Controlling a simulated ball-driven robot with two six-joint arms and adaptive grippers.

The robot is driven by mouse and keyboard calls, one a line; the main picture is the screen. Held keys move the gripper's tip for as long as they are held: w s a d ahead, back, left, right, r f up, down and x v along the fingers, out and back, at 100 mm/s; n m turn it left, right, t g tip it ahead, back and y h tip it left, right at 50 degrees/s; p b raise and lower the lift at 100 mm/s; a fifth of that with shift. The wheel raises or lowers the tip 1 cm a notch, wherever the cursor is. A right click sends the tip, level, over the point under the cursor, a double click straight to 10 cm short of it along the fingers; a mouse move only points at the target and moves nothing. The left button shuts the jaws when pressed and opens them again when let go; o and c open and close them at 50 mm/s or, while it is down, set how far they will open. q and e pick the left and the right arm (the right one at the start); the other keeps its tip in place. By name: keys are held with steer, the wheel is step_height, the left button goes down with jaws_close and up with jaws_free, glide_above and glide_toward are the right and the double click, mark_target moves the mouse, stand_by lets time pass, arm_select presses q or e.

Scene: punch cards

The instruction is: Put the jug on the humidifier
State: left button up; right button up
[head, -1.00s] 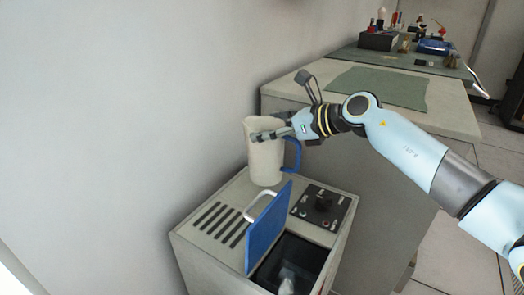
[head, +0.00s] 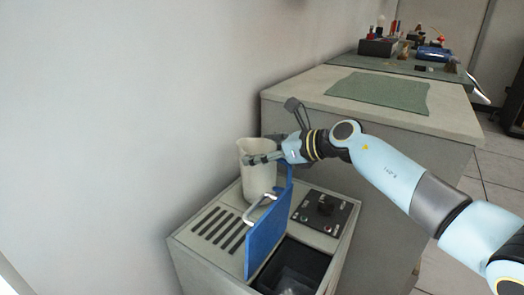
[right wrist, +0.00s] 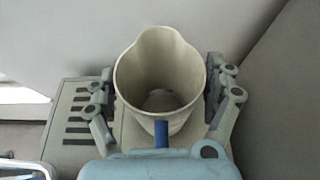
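The cream jug (head: 257,176) stands upright at the back of the humidifier's top, behind the raised blue lid; its base is partly hidden, so I cannot tell whether it touches. My right gripper (head: 270,157) has its fingers around the jug's upper body. In the right wrist view the jug (right wrist: 160,80) sits between the two fingers of the gripper (right wrist: 160,95), open mouth up, its blue handle toward my wrist. The humidifier (head: 215,262) is a grey box with vent slots, a dark control panel (head: 325,210) and an open bay. My left gripper is not in view.
The blue lid (head: 268,235) with its metal handle stands open in front of the jug. A grey cabinet (head: 440,118) with a green mat (head: 378,92) is behind on the right. A bench with small tools is farther back. The wall is close on the left.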

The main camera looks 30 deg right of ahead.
steer(key=shift+o, duration=0.9)
steer(key=shift+r, duration=0.3)
steer(key=p+v, duration=0.2)
steer(key=v, duration=1)
steer(key=shift+f, duration=0.15)
steer(key=shift+s, duration=0.1)
